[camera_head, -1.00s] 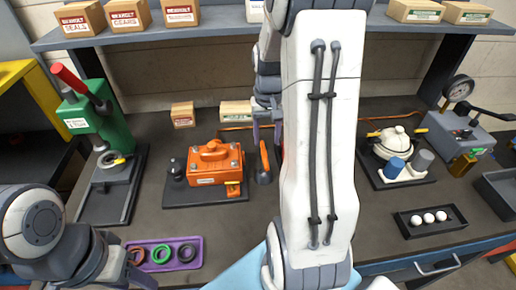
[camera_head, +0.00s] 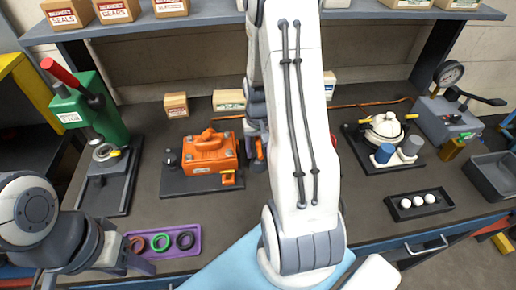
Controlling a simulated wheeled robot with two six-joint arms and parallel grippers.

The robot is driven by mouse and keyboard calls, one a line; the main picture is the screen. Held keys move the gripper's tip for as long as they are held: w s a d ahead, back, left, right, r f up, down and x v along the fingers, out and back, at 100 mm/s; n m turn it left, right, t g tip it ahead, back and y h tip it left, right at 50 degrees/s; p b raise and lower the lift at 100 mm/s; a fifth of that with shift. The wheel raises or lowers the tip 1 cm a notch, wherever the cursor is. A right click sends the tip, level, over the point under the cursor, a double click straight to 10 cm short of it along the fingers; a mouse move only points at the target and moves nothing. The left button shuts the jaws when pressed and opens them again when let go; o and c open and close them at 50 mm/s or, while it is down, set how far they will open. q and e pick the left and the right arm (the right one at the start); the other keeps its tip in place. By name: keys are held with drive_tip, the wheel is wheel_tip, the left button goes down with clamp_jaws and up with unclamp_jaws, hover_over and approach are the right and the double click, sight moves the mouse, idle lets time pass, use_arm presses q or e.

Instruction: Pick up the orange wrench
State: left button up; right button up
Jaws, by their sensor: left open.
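The orange wrench (camera_head: 259,149) stands just right of the orange motor housing; only a small orange part of it shows. My right arm's gripper (camera_head: 255,135) is down at it, mostly hidden behind my own arm, and I cannot tell whether it touches the wrench or whether its jaws are open or shut. My left gripper (camera_head: 138,256) is open and empty at the lower left, beside the purple tray with rings.
The orange motor housing (camera_head: 208,155) sits left of the wrench. A green press (camera_head: 98,115) stands at the left. The purple tray (camera_head: 196,229) is at the front. A white-topped device (camera_head: 385,130), a tray with white balls (camera_head: 397,212) and a gauge stand (camera_head: 440,118) are at the right.

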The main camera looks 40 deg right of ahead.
clamp_jaws()
idle(1.3)
